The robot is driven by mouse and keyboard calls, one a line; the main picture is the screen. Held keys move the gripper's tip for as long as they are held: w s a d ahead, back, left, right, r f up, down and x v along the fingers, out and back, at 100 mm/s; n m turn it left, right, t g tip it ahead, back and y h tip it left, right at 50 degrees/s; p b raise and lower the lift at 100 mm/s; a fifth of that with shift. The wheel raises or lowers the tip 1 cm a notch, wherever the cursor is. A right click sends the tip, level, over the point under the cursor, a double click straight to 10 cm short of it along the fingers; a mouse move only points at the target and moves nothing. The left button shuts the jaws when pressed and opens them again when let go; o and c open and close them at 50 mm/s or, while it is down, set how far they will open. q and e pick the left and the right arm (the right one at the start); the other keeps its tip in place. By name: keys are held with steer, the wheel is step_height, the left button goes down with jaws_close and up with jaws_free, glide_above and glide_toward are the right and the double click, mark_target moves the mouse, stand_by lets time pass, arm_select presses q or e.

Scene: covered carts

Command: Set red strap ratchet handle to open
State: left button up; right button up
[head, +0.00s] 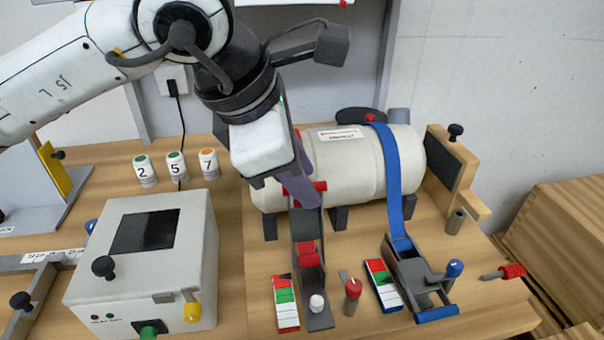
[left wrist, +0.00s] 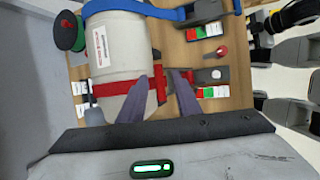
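The red strap ratchet (head: 307,250) is a dark frame with red webbing, in front of the cream tank (head: 345,165). Its handle ends in a red crossbar (head: 318,187) beside the tank, partly hidden by my fingers. A white knob (head: 317,303) sits at the frame's front end. My left gripper (head: 308,200) is at the crossbar. In the left wrist view its two purple fingers (left wrist: 160,76) are apart, with the red crossbar (left wrist: 162,88) showing between them. I cannot tell whether either finger touches it. My right gripper is not in view.
A blue strap (head: 391,170) with its own ratchet (head: 412,275) stands to the right. Red-green-white label cards (head: 286,303) and a red-tipped pointer (head: 352,292) lie close by. A grey box with a screen (head: 145,258) stands left. Numbered cylinders (head: 176,164) are behind it.

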arm_select(q)
steer(key=v, duration=1)
steer(key=shift+b, duration=0.35)
steer(key=shift+r, duration=0.1)
